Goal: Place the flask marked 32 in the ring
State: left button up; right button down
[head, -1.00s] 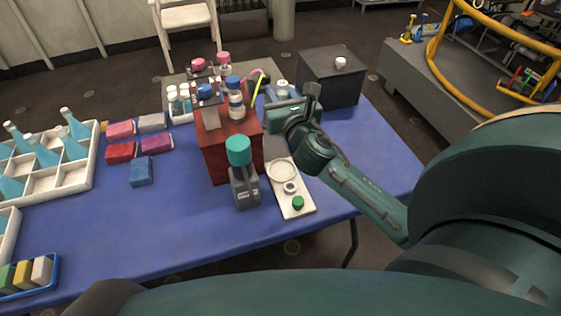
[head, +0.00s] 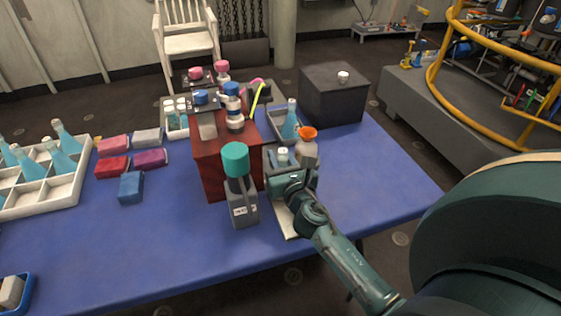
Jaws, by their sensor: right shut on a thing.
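My right gripper (head: 288,172) is shut on a small flask with a white cap (head: 283,152). It holds the flask over the far part of the narrow white board (head: 289,232). Any number on the flask is unreadable. The gripper and wrist hide most of the board, including its ring. An orange-topped pale flask (head: 307,145) is just beyond and right of the gripper. A blue bottle (head: 290,119) stands in a tray (head: 277,122) farther back. My left gripper is not in view.
A grey device with a teal knob (head: 236,160) stands left of my gripper, before a red-brown box (head: 211,165) bearing bottles. A dark box (head: 332,92) stands at the back right. A white bottle crate (head: 75,190) is at left. The blue tabletop (head: 380,175) is clear at right.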

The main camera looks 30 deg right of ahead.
jog(key=shift+r, duration=0.15)
jog(key=shift+f, duration=0.2)
jog(key=c, duration=1.6)
grip_release()
jog(key=o, duration=0.5)
jog(key=shift+c, duration=0.2)
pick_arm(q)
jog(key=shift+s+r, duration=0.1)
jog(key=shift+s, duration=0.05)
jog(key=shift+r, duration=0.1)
pick_arm(e)
jog(key=shift+r, duration=0.15)
